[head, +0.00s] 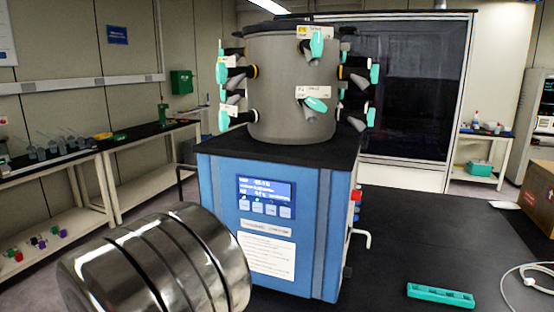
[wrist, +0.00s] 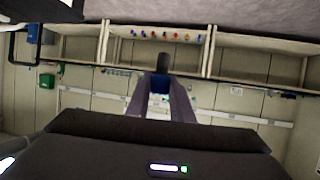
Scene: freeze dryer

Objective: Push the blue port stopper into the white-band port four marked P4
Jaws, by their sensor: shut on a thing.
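In the wrist view my gripper (wrist: 162,100) is shut on the blue port stopper (wrist: 160,82). Its dark end (wrist: 163,62) points away from the fingers. The gripper and stopper do not show in the head view. There, a grey drum (head: 290,95) with several ports and teal-handled valves stands on the blue freeze dryer (head: 262,225). Ports stick out at left, front and right, with small white and yellow tags. The tag lettering is too small to read, so I cannot tell which port is P4. In the wrist view no port shows near the stopper.
My shiny arm link fills the lower left of the head view. A teal rack (head: 440,295) lies on the black bench (head: 420,240), with a cardboard box (head: 538,195) at the right edge. Side benches with glassware stand at left. The wrist view shows shelves and wall, upside down.

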